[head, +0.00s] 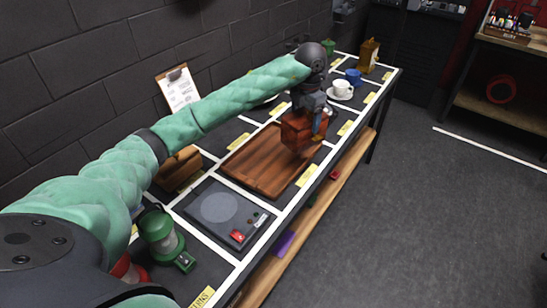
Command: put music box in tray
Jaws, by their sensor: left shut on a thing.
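My left gripper (319,122) reaches across the table and is shut on a reddish-brown wooden box, which looks like the music box (298,132). The gripper covers part of the box. The box is over the far right end of the flat wooden tray (258,168); I cannot tell whether it touches the tray. The visible surface of the tray is bare. My right gripper is not in view.
A dark device with a round plate (214,208) and a green lantern (160,236) stand nearer on the table. A lighter wooden object (178,168) is left of the tray. A white cup (343,89), blue cup (353,76) and wooden lantern-like object (369,54) stand beyond.

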